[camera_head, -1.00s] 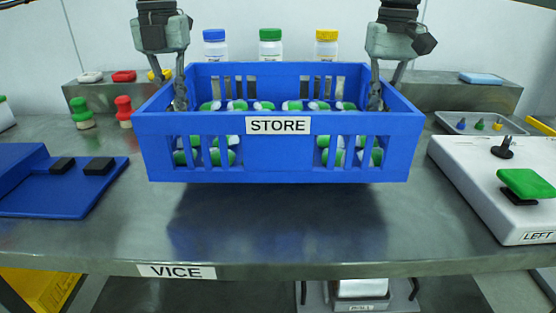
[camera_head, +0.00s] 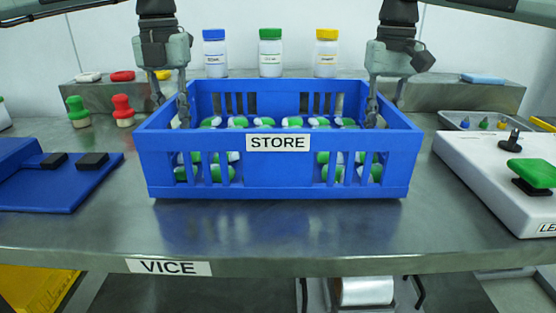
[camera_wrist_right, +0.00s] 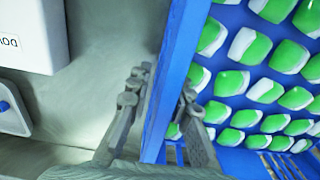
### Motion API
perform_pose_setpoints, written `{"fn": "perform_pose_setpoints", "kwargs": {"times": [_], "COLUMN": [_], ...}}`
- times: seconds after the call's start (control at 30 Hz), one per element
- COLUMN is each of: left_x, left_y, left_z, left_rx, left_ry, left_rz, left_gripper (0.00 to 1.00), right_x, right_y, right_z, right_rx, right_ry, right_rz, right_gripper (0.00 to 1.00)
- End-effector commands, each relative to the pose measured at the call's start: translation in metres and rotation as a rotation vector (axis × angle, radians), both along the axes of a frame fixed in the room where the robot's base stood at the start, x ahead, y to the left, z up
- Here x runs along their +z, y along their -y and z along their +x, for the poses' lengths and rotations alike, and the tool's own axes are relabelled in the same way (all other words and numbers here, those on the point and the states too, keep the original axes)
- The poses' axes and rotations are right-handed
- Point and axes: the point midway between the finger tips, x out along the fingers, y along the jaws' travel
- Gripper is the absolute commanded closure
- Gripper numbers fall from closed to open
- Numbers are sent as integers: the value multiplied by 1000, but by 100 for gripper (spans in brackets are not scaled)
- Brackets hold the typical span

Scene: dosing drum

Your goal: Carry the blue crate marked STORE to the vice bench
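The blue crate marked STORE (camera_head: 230,177) is level over the middle of the bench marked VICE (camera_head: 330,235). Its underside appears to rest on the steel top. It holds many green and white pieces (camera_head: 237,122). My left gripper (camera_head: 178,112) has its fingers around the crate's left side wall, and my right gripper (camera_head: 378,108) around the right side wall. In the right wrist view the blue wall (camera_wrist_right: 165,95) runs between the fingers of the right gripper (camera_wrist_right: 165,90). Both grippers look shut on the walls; the crate partly hides the outer fingertips.
A blue fixture (camera_head: 45,190) lies left of the crate, and a white box with a green button (camera_head: 490,180) stands right. Red and green knobs (camera_head: 123,110) are behind left. Bottles (camera_head: 270,52) stand behind the crate. Bare bench lies in front of it.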

Motion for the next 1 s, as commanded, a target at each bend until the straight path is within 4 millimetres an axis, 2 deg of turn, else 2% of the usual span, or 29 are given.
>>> {"fn": "perform_pose_setpoints", "kwargs": {"times": [0.33,0.43,0.57,0.8,1.0], "left_x": [2,8,29,81,110], "left_y": [2,2,2,3,2], "left_z": [0,0,0,1,1], "left_rx": [-3,-3,-2,-1,-1], "left_ry": [1,2,3,4,2], "left_rz": [-2,-2,-3,-3,-2], "left_gripper": [69,69,69,69,69], "right_x": [1,1,1,1,1], "right_y": [-2,-2,-2,-2,-2], "right_z": [0,0,0,0,0], "right_rx": [3,3,3,3,3], "right_ry": [1,1,1,1,1], "right_rz": [2,3,3,3,3], "right_gripper": [70,70,70,70,70]}}
